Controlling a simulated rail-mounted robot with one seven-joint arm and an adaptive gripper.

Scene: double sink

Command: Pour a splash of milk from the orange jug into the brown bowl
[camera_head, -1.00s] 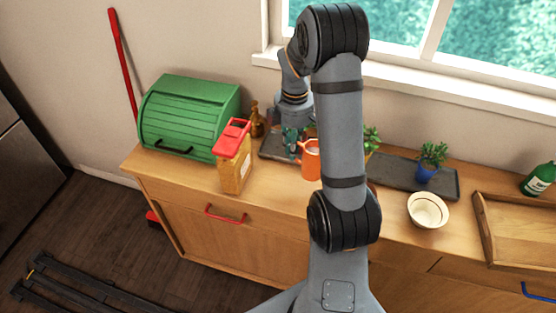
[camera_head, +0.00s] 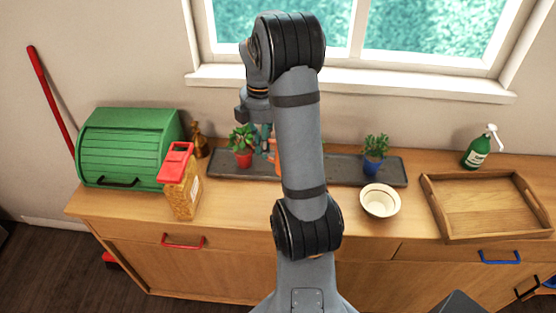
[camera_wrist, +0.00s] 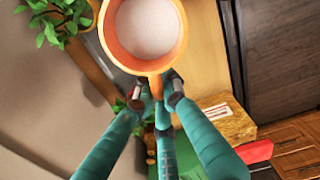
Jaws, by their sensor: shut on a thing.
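The orange jug (camera_wrist: 151,66) holds white milk (camera_wrist: 147,27) and looks about upright in the wrist view. My gripper (camera_wrist: 155,93) is shut on the jug's handle side. In the head view the jug (camera_head: 275,152) is partly hidden behind my arm, and my gripper (camera_head: 265,143) is at its left, over the dark tray. The only bowl in view is a cream one with a thin brownish rim (camera_head: 380,201). It stands upright on the counter, right of my arm and well apart from the jug.
A plant in a red pot (camera_head: 243,159) and one in a blue pot (camera_head: 373,164) stand on the dark tray (camera_head: 342,172). A yellow box with a red lid (camera_head: 180,182) and green bread box (camera_head: 130,147) are left. A wooden tray (camera_head: 485,203) lies right of the bowl.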

